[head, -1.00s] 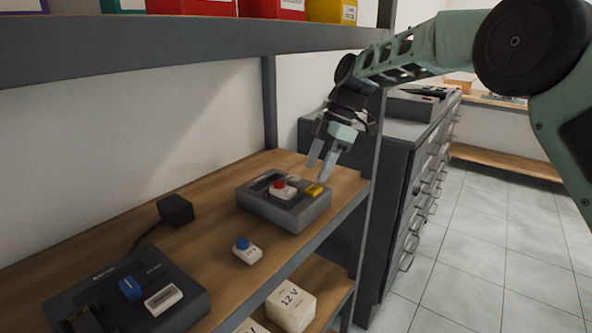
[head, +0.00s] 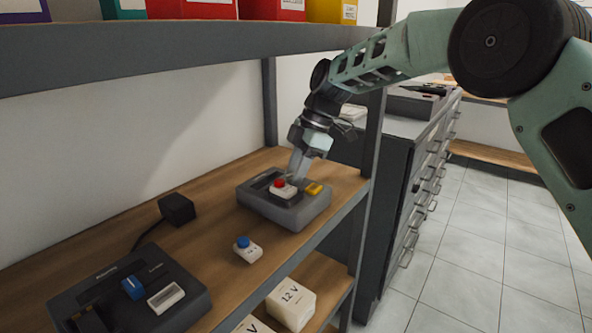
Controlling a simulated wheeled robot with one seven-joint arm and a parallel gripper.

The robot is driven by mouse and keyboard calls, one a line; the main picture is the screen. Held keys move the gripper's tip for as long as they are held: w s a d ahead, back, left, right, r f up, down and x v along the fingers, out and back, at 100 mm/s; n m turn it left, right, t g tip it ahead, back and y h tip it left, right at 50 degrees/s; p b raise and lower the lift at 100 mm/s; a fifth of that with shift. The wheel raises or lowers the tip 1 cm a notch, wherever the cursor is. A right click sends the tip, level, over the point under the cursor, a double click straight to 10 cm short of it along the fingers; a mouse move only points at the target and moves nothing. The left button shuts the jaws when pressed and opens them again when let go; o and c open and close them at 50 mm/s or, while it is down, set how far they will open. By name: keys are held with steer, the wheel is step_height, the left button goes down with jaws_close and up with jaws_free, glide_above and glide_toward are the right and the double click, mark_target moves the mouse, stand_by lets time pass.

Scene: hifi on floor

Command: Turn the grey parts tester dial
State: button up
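The grey parts tester (head: 302,215) sits on the wooden shelf, near its right end. On top it has a white block with a red button (head: 280,184), a yellow part (head: 314,188) and a dark slot. My gripper (head: 297,175) points down over the tester, with its fingertips just behind the red button. The grey dial is hidden behind the fingers and the button, so I cannot tell whether the fingers touch it. The fingers overlap in this view, and their opening is not clear.
A small white block with a blue button (head: 247,248) lies in front of the tester. A dark device (head: 130,290) with a blue switch stands at the front left, near a black adapter (head: 177,208). A shelf post (head: 372,140) stands close right of my gripper. An upper shelf (head: 180,48) hangs above.

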steer(key=shift+m, duration=0.3)
steer(key=m+t+b, duration=0.1)
steer(key=m, duration=0.2)
steer(key=shift+s+m+t, duration=0.15)
steer(key=shift+m+t, duration=0.25)
steer(key=m, duration=0.2)
steer(key=m+t, duration=0.1)
steer(key=m, duration=0.1)
steer(key=shift+s+r+t, duration=0.1)
steer(key=shift+s+t, duration=0.05)
steer(key=shift+t, duration=0.15)
steer(key=m+p, duration=0.1)
steer(key=m, duration=0.1)
steer(key=m+t+h+p, duration=0.1)
steer(key=m, duration=0.2)
steer(key=shift+a+m+t, duration=0.2)
steer(key=shift+m+t, duration=0.1)
steer(key=shift+m+t+h+p, duration=0.4)
steer(key=shift+m+h+p, duration=0.5)
steer(key=shift+m, duration=0.9)
steer(key=o, duration=1)
steer(key=shift+s, duration=0.1)
